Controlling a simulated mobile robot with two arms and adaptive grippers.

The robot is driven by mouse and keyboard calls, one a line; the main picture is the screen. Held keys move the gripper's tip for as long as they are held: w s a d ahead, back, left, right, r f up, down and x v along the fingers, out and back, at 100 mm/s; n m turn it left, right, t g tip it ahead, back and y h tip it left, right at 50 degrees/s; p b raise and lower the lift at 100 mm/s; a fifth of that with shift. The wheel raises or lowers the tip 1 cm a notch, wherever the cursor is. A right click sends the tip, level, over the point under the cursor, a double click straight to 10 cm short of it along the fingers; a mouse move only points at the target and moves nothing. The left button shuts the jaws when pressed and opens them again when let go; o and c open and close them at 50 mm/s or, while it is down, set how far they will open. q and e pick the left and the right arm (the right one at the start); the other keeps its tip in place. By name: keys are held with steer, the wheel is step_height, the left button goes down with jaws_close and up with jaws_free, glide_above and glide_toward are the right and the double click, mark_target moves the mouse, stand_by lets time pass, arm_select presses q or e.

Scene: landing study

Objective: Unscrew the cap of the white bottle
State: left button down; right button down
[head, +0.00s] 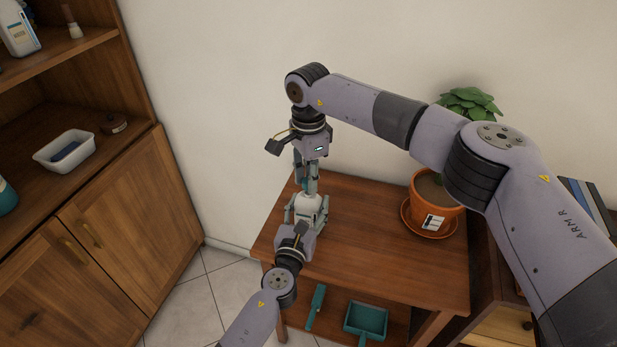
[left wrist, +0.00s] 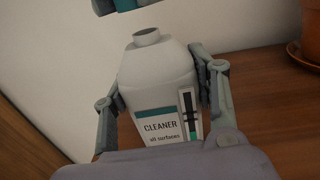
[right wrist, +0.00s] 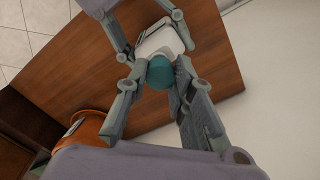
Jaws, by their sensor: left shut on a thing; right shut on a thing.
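The white bottle (head: 310,206), labelled "CLEANER" in the left wrist view (left wrist: 160,90), stands upright on the small wooden table. Its neck (left wrist: 146,36) is bare and open. My left gripper (head: 305,214) is shut around the bottle's body, one finger on each side. My right gripper (head: 306,184) is above the bottle, pointing down, and is shut on the teal cap (right wrist: 160,73). The cap shows at the top edge of the left wrist view (left wrist: 126,4), apart from the neck with a gap between them. The bottle also shows behind the cap in the right wrist view (right wrist: 160,42).
A potted plant (head: 436,208) on a saucer stands on the right of the table (head: 370,260). A teal dustpan (head: 366,321) and brush (head: 316,306) lie on its lower shelf. A wooden cabinet holding a white tub (head: 64,151) is at left. The table's front middle is clear.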

steer(key=shift+r, duration=0.15)
steer(key=shift+r, duration=1.9)
arm_select(q)
steer(key=c, duration=0.6)
jaws_free()
steer(key=shift+o, duration=0.2)
